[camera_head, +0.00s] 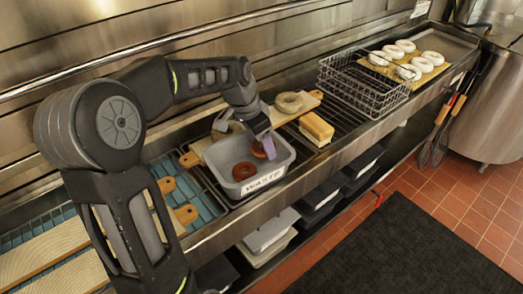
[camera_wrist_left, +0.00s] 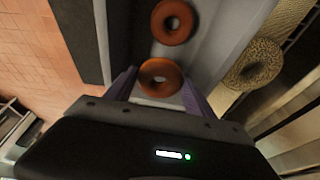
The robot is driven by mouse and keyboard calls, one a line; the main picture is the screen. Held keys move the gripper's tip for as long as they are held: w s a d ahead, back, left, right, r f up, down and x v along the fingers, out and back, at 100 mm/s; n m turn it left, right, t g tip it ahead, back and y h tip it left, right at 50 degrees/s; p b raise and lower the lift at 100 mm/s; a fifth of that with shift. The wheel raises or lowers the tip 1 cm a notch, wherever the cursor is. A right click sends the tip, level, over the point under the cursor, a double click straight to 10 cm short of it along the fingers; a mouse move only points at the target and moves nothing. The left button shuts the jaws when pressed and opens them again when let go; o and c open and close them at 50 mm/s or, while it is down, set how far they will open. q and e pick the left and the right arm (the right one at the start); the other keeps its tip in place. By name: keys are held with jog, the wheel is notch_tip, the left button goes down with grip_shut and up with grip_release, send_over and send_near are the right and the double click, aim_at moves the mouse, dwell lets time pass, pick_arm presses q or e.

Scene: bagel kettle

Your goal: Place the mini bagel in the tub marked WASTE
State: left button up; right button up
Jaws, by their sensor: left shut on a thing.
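A grey tub (camera_head: 284,163) with a white label reading WASTE (camera_head: 263,181) stands on the counter. A reddish-brown mini bagel (camera_head: 258,151) is between the purple-grey fingers of my left gripper (camera_head: 265,146), over the inside of the tub. It also shows between the fingertips in the left wrist view (camera_wrist_left: 160,64). Another reddish-brown bagel (camera_head: 236,170) lies in the tub; in the left wrist view it is beyond the held one (camera_wrist_left: 172,37). The head view does not show clearly how high the held bagel is above the tub floor. My right gripper is not in view.
A seeded bagel (camera_head: 289,109) lies on a wooden board behind the tub. A yellowish block (camera_head: 317,128) is on the rack to the right. A wire basket (camera_head: 364,95) and several white-iced rings stand farther right. Wooden boards (camera_head: 50,257) lie at the left.

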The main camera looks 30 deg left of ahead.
aim_at(259, 146)
pick_arm(q)
notch_tip(259, 146, down, 3)
jog(key=shift+f, duration=0.15)
jog(key=shift+f, duration=0.55)
jog(key=o, duration=1.3)
jog(key=shift+o, duration=0.2)
jog(key=shift+r, duration=0.85)
jog(key=v, duration=1.1)
jog(key=shift+s+r+b, duration=0.2)
jog(key=shift+r+b, duration=0.05)
jog(key=shift+b, duration=0.1)
jog(key=shift+a, duration=0.15)
